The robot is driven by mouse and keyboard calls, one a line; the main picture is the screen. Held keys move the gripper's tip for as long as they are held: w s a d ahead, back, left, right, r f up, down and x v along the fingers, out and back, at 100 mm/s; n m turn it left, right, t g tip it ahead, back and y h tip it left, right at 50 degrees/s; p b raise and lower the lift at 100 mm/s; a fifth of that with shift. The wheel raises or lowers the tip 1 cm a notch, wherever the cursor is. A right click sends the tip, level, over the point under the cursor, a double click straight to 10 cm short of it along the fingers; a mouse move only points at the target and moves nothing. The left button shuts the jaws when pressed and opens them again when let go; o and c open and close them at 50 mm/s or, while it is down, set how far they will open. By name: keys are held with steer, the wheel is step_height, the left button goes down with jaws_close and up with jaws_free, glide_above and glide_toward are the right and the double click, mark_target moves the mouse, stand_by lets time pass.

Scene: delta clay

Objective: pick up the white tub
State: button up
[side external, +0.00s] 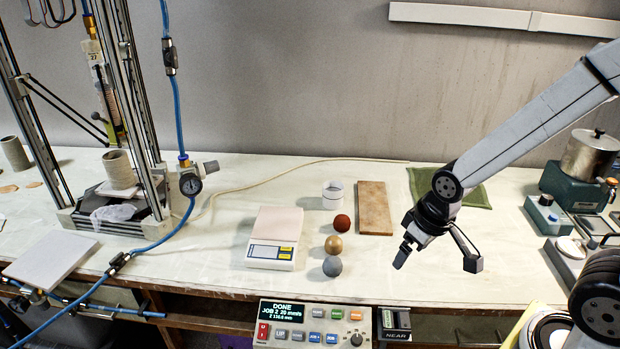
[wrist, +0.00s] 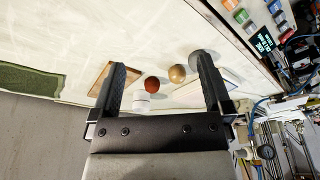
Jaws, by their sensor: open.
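The white tub (side external: 333,194) is a small, short white cylinder. It stands upright on the table behind the red-brown ball and left of the wooden board. In the wrist view the white tub (wrist: 141,101) shows between my fingers, nearer the left finger and beyond the gripper body. My gripper (side external: 437,262) is open and empty. It hangs above the right-front part of the table, to the right of the tub and apart from it. Both fingers (wrist: 160,75) show spread wide in the wrist view.
A red-brown ball (side external: 341,222), a gold ball (side external: 334,244) and a grey ball (side external: 332,266) line up in front of the tub. A wooden board (side external: 375,208) lies right of it, a scale (side external: 272,238) to its left. A green cloth (side external: 450,188) lies behind my gripper.

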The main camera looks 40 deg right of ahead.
steer(key=shift+w+v, duration=0.55)
steer(key=shift+v, duration=1.85)
steer(key=w+d+m+t+y, duration=0.1)
steer(key=w+d+m+y, duration=0.15)
steer(key=w+m, duration=0.6)
steer(key=w+d+m+y, duration=0.2)
steer(key=w+m+y, duration=0.2)
steer(key=w+m, duration=0.45)
steer(key=w+d+m+t+y, duration=0.2)
steer(key=w+d+m+t, duration=0.5)
steer(key=w+d+m, duration=0.35)
glide_toward(333, 195)
steer(key=w, duration=0.2)
steer(key=w+f, duration=0.1)
steer(key=shift+w+d+m, duration=0.25)
steer(key=shift+w+d, duration=0.1)
steer(key=shift+d, duration=0.05)
steer(key=shift+f, duration=0.65)
steer(key=shift+x, duration=1.3)
